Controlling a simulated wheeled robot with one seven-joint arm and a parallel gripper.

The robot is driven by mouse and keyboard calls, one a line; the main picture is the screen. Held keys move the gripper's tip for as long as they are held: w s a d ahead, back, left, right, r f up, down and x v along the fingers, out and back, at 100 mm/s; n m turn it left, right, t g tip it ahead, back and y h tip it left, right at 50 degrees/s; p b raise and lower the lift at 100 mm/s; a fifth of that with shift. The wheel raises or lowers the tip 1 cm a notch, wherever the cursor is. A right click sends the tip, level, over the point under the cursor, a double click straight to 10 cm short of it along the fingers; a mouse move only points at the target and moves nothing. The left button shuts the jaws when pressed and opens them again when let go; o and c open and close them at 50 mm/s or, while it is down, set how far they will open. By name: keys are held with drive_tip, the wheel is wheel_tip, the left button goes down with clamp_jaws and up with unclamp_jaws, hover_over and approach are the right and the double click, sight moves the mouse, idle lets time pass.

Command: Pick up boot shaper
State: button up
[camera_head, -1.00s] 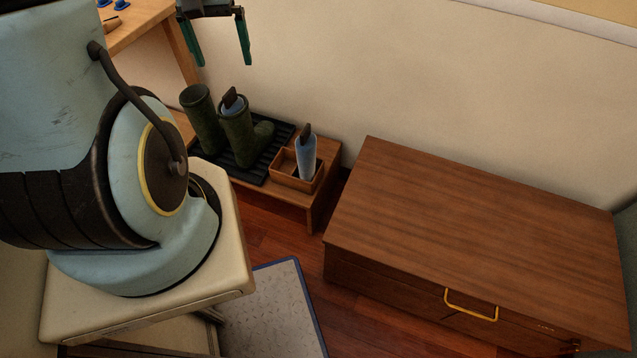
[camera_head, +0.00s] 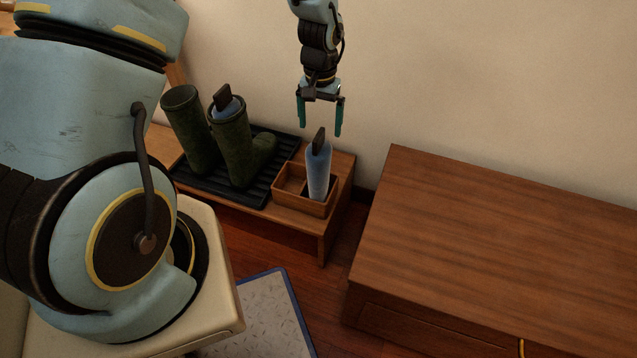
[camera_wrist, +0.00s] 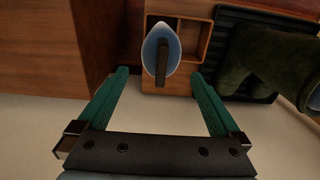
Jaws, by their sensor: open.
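A blue boot shaper (camera_head: 318,170) with a dark handle stands upright in a compartment of a small wooden box (camera_head: 289,200). In the wrist view the boot shaper (camera_wrist: 172,42) appears from above, between and beyond the fingertips. My gripper (camera_head: 320,122) is open and empty, with its green fingers pointing down, just above the handle's top. The gripper also shows in the wrist view (camera_wrist: 161,82), with its fingers wide apart. A second boot shaper (camera_head: 227,104) sits in the top of one of two green boots (camera_head: 239,146).
The boots stand on a black ribbed tray (camera_head: 215,187) on a low wooden bench (camera_head: 330,215), close to the wall. A large wooden chest (camera_head: 500,235) stands at the right. A blue-edged mat (camera_head: 262,315) lies on the floor.

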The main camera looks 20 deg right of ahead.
sight(319, 144)
drive_tip(key=shift+s+a+f, duration=0.1)
drive_tip(key=shift+f, duration=1.7)
drive_tip(key=shift+a+f, duration=0.1)
drive_tip(key=shift+f, duration=1.65)
drive_tip(key=shift+c, duration=0.2)
drive_tip(key=c, duration=1)
drive_tip(key=shift+o, duration=0.2)
drive_tip(key=shift+r, duration=0.1)
